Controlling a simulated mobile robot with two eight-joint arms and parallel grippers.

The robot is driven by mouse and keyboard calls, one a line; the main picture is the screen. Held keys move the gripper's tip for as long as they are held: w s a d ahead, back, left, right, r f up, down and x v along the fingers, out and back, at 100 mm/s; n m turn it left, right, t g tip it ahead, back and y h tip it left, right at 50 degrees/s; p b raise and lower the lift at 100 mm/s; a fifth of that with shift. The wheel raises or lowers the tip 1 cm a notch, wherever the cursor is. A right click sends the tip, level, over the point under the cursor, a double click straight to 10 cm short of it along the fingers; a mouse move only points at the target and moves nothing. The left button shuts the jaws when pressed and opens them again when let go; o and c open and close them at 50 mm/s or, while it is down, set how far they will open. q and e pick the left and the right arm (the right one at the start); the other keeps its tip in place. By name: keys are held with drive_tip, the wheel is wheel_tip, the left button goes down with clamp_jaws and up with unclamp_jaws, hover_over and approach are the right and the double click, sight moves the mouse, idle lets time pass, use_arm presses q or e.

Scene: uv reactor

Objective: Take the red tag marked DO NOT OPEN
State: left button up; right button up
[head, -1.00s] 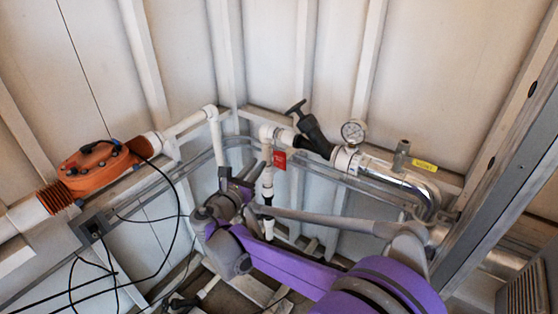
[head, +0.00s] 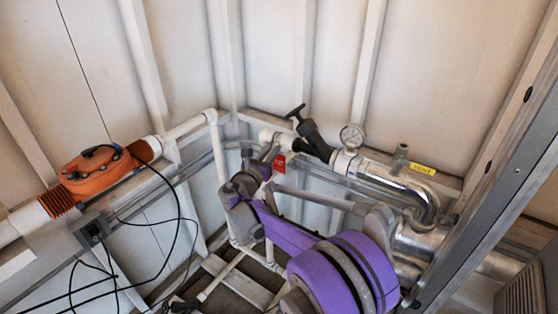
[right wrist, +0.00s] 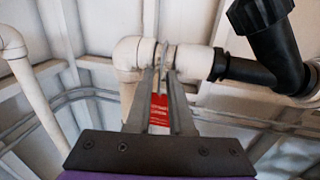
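The red tag (head: 279,163) hangs from the white pipe by the corner in the head view, next to my right gripper (head: 271,151). In the right wrist view the red tag (right wrist: 159,114) shows between the two fingers of my right gripper (right wrist: 161,74), with white lettering too small to read fully. A thin loop (right wrist: 163,52) above it passes near the fingertips. The fingers stand apart with a narrow gap; I cannot tell whether they touch the tag. My left gripper is not in view.
The white pipe elbow (right wrist: 130,52) and a black valve (right wrist: 265,45) lie close beyond the right gripper. A pressure gauge (head: 351,137), a shiny metal pipe (head: 390,175) and a yellow label (head: 423,168) are to the right. An orange device (head: 97,172) with black cables is at left.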

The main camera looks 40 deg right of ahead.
clamp_jaws()
idle(1.4)
